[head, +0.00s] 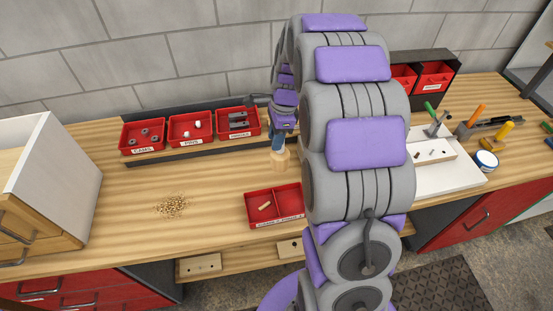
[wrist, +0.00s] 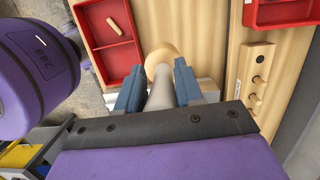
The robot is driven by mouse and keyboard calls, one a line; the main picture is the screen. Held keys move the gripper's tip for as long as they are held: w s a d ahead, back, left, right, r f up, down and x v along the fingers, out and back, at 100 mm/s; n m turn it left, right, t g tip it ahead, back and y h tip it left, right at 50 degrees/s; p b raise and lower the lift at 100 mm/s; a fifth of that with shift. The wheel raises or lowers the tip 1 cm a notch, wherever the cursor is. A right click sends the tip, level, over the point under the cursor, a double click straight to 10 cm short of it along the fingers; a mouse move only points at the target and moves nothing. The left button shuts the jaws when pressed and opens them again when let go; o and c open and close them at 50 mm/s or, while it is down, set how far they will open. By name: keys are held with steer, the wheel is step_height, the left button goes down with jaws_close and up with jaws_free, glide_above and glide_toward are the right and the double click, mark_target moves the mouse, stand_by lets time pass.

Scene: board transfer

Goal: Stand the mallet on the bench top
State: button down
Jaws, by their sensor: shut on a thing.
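The mallet (head: 281,159) is a pale wooden tool with a wide round head at the bottom and a lighter handle above it. In the head view it is at the bench top (head: 225,180), behind the red two-part tray. My gripper (head: 278,141) points down and is shut on the handle. In the wrist view the pale handle (wrist: 160,88) runs between the blue fingers of my gripper (wrist: 158,76), with the round head beyond the fingertips. The mallet looks upright, head down. I cannot tell whether its head touches the bench.
The red tray (head: 259,219) holds a wooden peg (head: 264,206). Several red bins (head: 191,130) line the back. Wood bits (head: 171,205) lie at left, near a white cabinet (head: 62,165). A white board (head: 440,178) with tools is at right. Bare bench surrounds the mallet's left side.

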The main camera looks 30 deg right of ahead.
mark_target(276, 153)
step_height(276, 153, down, 7)
steer(key=shift+r+b, duration=0.1)
steer(key=shift+b, duration=0.6)
steer(key=shift+r, duration=0.1)
steer(key=c, duration=0.7)
jaws_free()
steer(key=shift+c, duration=0.2)
